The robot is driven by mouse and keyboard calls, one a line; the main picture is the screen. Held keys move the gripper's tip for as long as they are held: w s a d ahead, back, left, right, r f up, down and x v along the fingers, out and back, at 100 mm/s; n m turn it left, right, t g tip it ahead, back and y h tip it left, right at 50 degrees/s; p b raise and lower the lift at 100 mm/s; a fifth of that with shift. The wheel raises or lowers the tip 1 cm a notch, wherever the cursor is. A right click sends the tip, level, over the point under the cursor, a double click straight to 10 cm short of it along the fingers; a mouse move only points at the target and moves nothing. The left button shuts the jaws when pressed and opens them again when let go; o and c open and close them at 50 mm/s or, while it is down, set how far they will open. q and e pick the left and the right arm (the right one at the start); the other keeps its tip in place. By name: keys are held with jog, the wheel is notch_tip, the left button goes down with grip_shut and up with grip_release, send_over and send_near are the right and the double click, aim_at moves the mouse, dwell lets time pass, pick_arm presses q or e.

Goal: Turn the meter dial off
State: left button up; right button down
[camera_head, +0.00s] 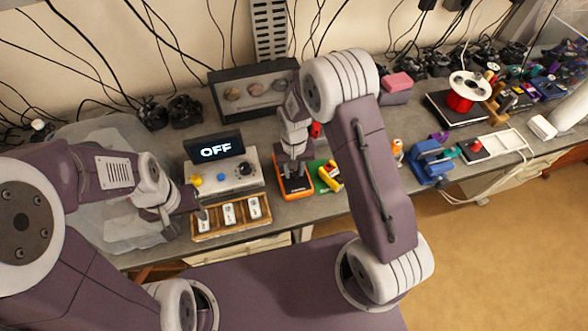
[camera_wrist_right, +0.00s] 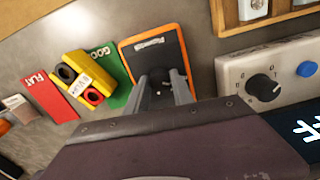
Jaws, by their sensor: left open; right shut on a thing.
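The meter (camera_head: 297,189) is a dark device with an orange rim, lying flat on the bench. It also shows in the right wrist view (camera_wrist_right: 132,55). My right gripper (camera_head: 293,163) reaches down over its far part. In the right wrist view my right gripper (camera_wrist_right: 161,87) is shut on the meter's dark dial (camera_wrist_right: 159,75), one finger on each side. The fingers hide part of the dial, and I cannot read its setting. My left gripper (camera_head: 183,207) is open and empty at the left, beside the wooden tray and away from the meter.
A grey box with a black knob (camera_wrist_right: 263,87) and blue button stands left of the meter; the display (camera_head: 216,149) behind it reads OFF. A wooden tray (camera_head: 231,233) holds white pieces. A green GOOD card (camera_wrist_right: 106,59) and red FLAT card (camera_wrist_right: 50,97) flank yellow-and-red batteries (camera_wrist_right: 82,78).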

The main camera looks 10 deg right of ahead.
aim_at(295, 172)
jog(key=shift+w+r+n, duration=0.15)
jog(key=shift+w+n, duration=0.05)
jog(key=shift+n, duration=0.4)
jog(key=c, duration=1.2)
grip_release()
jog(key=shift+o, duration=0.5)
jog(key=shift+s, duration=0.15)
notch_tip(295, 172, up, 9)
jog(key=b, duration=0.1)
jog(key=shift+d, duration=0.1)
